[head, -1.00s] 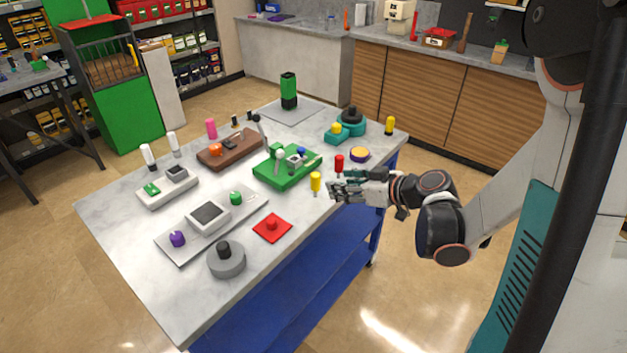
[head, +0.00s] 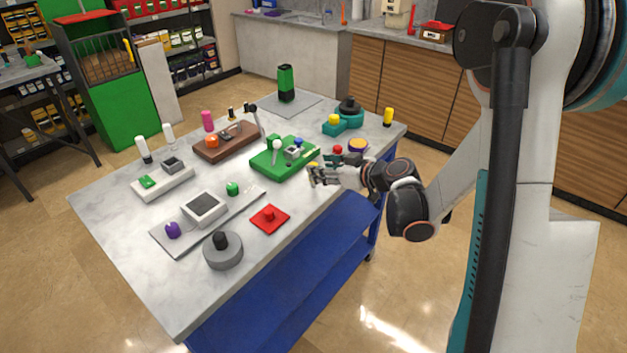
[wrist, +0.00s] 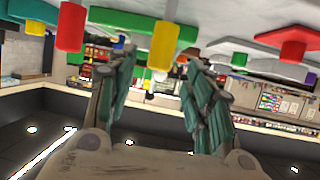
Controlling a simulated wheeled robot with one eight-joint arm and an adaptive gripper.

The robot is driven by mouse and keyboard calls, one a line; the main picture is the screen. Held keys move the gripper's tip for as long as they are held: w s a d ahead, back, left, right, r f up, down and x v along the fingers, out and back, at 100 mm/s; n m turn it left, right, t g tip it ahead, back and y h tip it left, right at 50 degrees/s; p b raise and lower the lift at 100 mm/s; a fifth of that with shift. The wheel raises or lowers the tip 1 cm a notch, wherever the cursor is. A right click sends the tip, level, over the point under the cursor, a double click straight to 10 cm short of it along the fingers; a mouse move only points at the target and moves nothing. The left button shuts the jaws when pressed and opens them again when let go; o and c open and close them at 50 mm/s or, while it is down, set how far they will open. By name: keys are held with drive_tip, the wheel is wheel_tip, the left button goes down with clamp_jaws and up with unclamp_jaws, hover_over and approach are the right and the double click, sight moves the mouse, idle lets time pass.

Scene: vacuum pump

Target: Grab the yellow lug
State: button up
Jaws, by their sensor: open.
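The yellow lug (wrist: 163,44) stands between my two fingers in the wrist view, which is upside down, with a visible gap on each side. In the head view only the top of the yellow lug (head: 314,165) shows, since my fingers cover the rest. My gripper (wrist: 150,95) is open and empty, low at the table's near right edge. In the head view my gripper (head: 316,177) overlaps the lug; I cannot tell if it touches it.
A red lug (wrist: 70,27) stands close beside my fingers. A green base with small knobs (head: 268,170) lies just beyond the yellow lug. A red square piece (head: 270,219) lies nearer the front. Another yellow lug (head: 388,117) stands at the far right corner.

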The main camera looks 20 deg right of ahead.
drive_tip(key=b+x, duration=0.1)
drive_tip(key=x, duration=0.3)
drive_tip(key=shift+w+a, duration=0.1)
drive_tip(key=shift+w, duration=0.25)
drive_tip(key=shift+r, duration=0.1)
clamp_jaws()
